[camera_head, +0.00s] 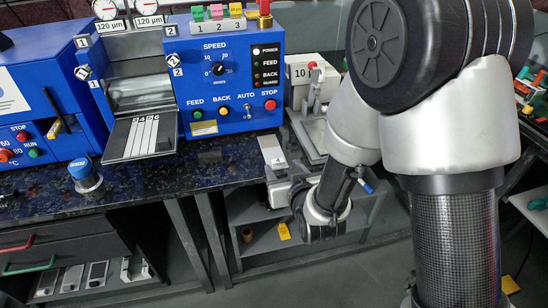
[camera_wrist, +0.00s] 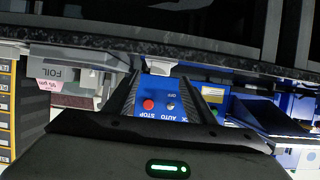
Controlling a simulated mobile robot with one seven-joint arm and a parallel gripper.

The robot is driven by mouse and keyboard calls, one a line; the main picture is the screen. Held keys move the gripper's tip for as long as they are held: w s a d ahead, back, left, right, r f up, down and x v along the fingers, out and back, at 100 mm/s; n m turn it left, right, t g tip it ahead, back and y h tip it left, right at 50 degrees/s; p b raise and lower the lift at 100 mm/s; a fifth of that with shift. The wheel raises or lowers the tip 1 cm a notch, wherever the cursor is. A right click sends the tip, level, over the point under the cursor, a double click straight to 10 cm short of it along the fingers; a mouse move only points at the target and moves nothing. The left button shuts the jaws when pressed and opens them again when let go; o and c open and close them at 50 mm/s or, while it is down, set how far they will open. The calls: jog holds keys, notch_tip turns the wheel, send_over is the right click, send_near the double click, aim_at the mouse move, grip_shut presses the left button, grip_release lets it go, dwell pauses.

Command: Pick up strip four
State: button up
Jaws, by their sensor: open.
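A tray of narrow grey strips (camera_head: 118,140) lies in front of the blue SPEED machine in the head view, with small numbers at its far end that seem to read 3, 4, 5, 6. Strip four (camera_head: 139,136) appears to be one of the middle bars, though the digits are tiny. The strips cannot be made out clearly there.
The blue machine (camera_head: 228,75) with knobs and buttons stands behind the tray. A blue-capped round object (camera_head: 84,174) sits on the dark bench (camera_head: 215,170) to the left. A grey station labelled 10 (camera_head: 299,71) stands behind my arm. A lower grey shelf (camera_head: 262,240) is below.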

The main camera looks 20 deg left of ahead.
aim_at(279, 163)
jog(key=x, duration=0.4)
jog(key=c, duration=1.1)
